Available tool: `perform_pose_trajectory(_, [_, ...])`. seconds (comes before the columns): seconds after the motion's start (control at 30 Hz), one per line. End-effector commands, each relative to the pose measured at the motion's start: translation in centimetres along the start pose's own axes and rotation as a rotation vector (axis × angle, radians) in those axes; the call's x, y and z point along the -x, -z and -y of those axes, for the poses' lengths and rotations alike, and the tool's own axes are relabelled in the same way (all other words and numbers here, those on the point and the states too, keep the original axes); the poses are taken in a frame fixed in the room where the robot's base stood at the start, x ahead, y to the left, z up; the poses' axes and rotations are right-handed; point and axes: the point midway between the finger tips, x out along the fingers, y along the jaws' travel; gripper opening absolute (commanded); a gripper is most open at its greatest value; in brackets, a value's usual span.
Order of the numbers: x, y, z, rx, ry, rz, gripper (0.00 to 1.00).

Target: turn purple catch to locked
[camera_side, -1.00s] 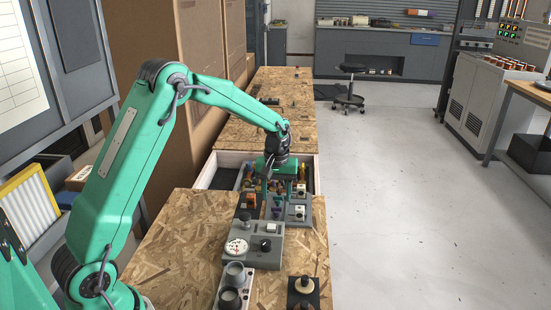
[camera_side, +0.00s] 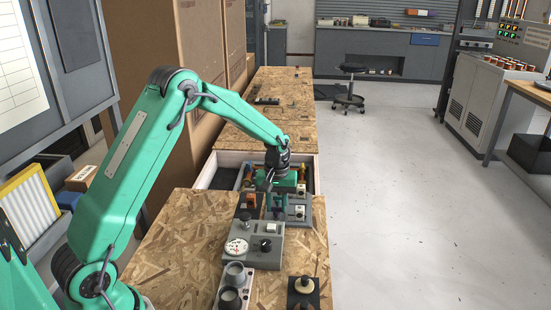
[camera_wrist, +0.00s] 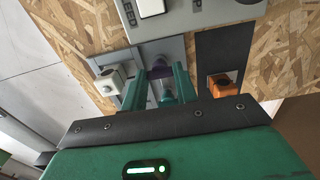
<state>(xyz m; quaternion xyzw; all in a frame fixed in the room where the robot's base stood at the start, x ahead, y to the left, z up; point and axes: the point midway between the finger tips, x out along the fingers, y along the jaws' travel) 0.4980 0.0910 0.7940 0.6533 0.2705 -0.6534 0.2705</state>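The purple catch (camera_wrist: 160,73) sits on a grey plate in the wrist view, in the upper middle, between my two green fingers. In the side view only a bit of the purple catch (camera_side: 277,212) shows below the fingers. My gripper (camera_wrist: 161,82) points down over the catch, with one finger on each side of it. The fingers look open, without a clear grip on the catch. In the side view my gripper (camera_side: 277,205) is low over the panel. The catch's marks are hidden or too small to read.
An orange catch (camera_wrist: 222,84) on a dark plate and a white switch block (camera_wrist: 110,80) flank the purple catch. A grey gauge box (camera_side: 254,245) stands close in front. A wooden drawer frame (camera_side: 317,180) surrounds the far parts. Bare chipboard (camera_side: 180,240) lies left.

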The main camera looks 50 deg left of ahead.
Motion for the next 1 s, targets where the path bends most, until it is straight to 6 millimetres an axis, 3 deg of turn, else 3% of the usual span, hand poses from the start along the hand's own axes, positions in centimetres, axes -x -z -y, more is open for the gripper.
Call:
perform_pose_trajectory(0.47, [0.06, 0.02, -0.02, -0.088, 0.0, 0.0, 0.06])
perform_pose_trajectory(1.0, [0.12, 0.05, -0.02, -0.517, 0.0, -0.001, 0.06])
